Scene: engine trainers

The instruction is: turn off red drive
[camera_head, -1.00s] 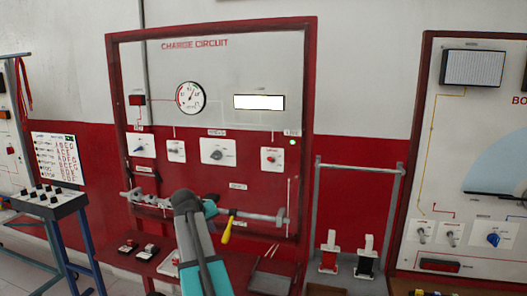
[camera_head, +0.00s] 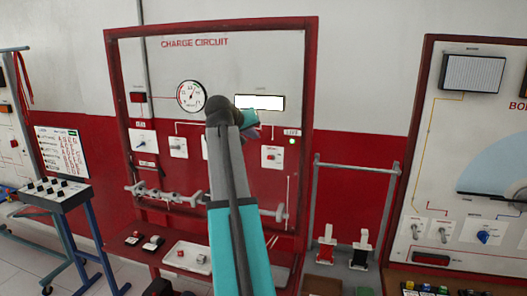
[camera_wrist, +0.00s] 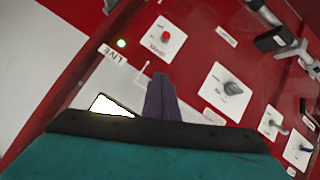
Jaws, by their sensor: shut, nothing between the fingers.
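A small red knob (camera_head: 271,157) sits on a white plate at the right of the red-framed charge circuit board. In the wrist view the red knob (camera_wrist: 166,34) is at the upper middle, with red lettering I cannot read beside it. My gripper (camera_head: 257,131) is raised in front of the board, above and left of the knob in the head view. Its dark fingers (camera_wrist: 160,82) are shut and empty in the wrist view, and the knob lies beyond their tips, apart from them.
A green lamp (camera_head: 292,141) marked LIVE is lit right of the knob. A grey selector (camera_wrist: 233,88) is on a neighbouring plate. A lit display (camera_head: 270,102) and a round gauge (camera_head: 191,97) are above. A metal bar (camera_head: 160,195) crosses below.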

